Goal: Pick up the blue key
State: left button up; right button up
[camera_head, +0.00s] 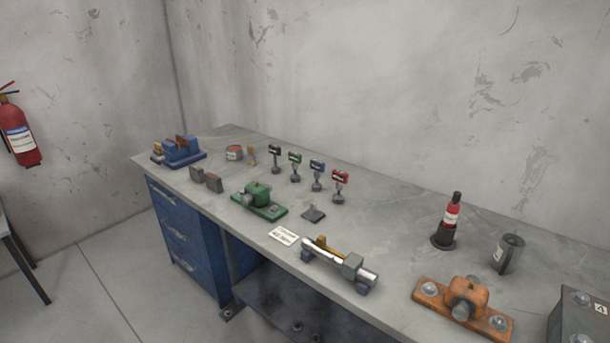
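The blue key (317,166) appears to be the small upright piece with a blue labelled head on a dark stem and base. It stands on the grey workbench (385,215) in a slanting row with similar pieces. A green-headed one (295,158) is to its left, and a black-headed one (275,150) is farther left. A red-headed one (340,178) is just to its right. Nothing holds the blue key. Neither of my grippers is in view.
A green fixture (260,200), a small dark plate (313,214) and a metal shaft assembly (340,264) lie towards the front edge. A wall rises behind the bench.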

aim_at(318, 166)
jog(key=i+j, duration=0.15)
jog(key=j, duration=0.2)
jog(key=i+j, duration=0.2)
jog(key=j, duration=0.15)
jog(key=i+j, duration=0.15)
jog(key=j, duration=0.15)
jog(key=i+j, duration=0.2)
jog(key=j, duration=0.15)
jog(key=i+j+z, duration=0.1)
jog(key=j, duration=0.25)
jog(key=i+j, duration=0.2)
jog(key=j, duration=0.15)
